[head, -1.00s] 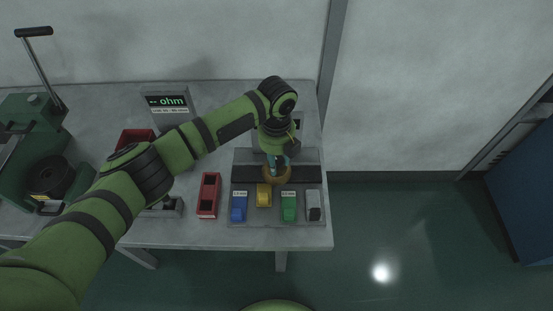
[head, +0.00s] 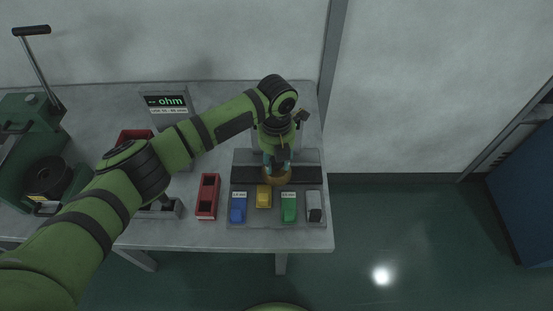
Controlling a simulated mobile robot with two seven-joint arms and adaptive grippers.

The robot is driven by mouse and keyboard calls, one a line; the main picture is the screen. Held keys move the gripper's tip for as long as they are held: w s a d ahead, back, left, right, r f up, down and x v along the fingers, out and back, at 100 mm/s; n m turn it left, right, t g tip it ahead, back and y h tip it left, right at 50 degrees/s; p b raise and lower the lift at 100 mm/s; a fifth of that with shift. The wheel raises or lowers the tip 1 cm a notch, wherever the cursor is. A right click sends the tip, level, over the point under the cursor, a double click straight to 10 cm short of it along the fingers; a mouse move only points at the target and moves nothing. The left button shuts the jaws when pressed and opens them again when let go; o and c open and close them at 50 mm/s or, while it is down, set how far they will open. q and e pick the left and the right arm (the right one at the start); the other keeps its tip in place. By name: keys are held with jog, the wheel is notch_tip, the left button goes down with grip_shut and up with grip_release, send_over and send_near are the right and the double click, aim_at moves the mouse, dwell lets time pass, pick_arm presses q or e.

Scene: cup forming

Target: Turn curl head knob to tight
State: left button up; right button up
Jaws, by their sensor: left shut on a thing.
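A round brass-brown knob (head: 277,180) stands at the middle of a grey station plate (head: 240,163) near the right end of the bench, in front of a dark strip. My left gripper (head: 277,168) points down onto it from above and is shut on it. The fingers and wrist hide much of the knob, so its pointer or tight marking cannot be read. My right gripper is not in view.
Blue (head: 238,210), yellow (head: 264,197), green (head: 289,208) and grey (head: 314,207) blocks sit in front of the knob. A red tray (head: 208,196) lies to their left. An ohm display (head: 168,102) and a green lever press (head: 40,140) stand further left.

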pick_arm(q)
jog(key=o, duration=1.1)
jog(key=shift+o, duration=0.2)
jog(key=shift+r, duration=0.15)
notch_tip(320, 180, up, 12)
jog(key=shift+s, duration=0.1)
